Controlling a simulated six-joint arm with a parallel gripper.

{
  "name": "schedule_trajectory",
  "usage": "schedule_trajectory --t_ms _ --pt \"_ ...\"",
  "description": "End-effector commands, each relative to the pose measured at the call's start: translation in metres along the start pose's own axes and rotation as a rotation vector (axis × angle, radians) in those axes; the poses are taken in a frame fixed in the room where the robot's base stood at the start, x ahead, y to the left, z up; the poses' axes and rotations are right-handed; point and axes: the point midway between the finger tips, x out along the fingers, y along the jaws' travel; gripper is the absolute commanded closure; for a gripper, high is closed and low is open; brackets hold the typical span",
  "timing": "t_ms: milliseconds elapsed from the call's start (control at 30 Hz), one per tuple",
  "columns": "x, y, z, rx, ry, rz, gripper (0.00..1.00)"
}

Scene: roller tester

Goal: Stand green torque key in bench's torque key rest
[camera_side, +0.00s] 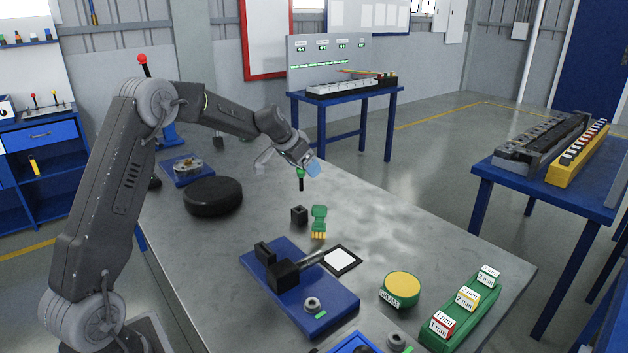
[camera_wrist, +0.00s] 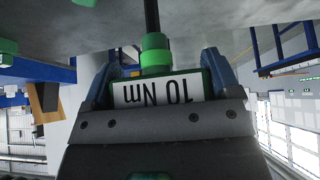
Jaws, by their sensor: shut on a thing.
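The green torque key (camera_side: 301,172) hangs from my gripper (camera_side: 305,164) above the far part of the grey bench, its black shaft pointing down. In the wrist view the key (camera_wrist: 155,90) shows a white "10 Nm" label, upside down, between the two blue fingers of my gripper (camera_wrist: 160,85). The gripper is shut on its head, and the shaft runs to the top of the picture. A small black block (camera_side: 299,215) stands on the bench nearer the camera, below the key in the picture; I cannot tell whether it is the torque key rest. The key is apart from it.
A green and yellow piece (camera_side: 319,221) stands right beside the black block. A blue plate (camera_side: 322,318) with black blocks and a grey rod lies in front. A black disc (camera_side: 213,196) is to the left. A yellow-topped green drum (camera_side: 401,288) and a green block rack (camera_side: 461,312) are at the right.

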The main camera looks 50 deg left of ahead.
Motion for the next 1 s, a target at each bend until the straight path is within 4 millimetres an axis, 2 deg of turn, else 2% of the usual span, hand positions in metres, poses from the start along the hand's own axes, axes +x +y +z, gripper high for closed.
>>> schedule_trajectory --t_ms 33,133,567,1000 --pt "0.001 -0.008 -0.001 -0.007 0.000 -0.008 0.74" --pt "0.001 -0.015 -0.002 -0.013 -0.001 -0.014 0.74" --pt "0.003 -0.015 -0.001 -0.014 -0.001 -0.015 0.74" --pt "0.034 -0.015 0.019 -0.015 -0.003 -0.013 0.74"
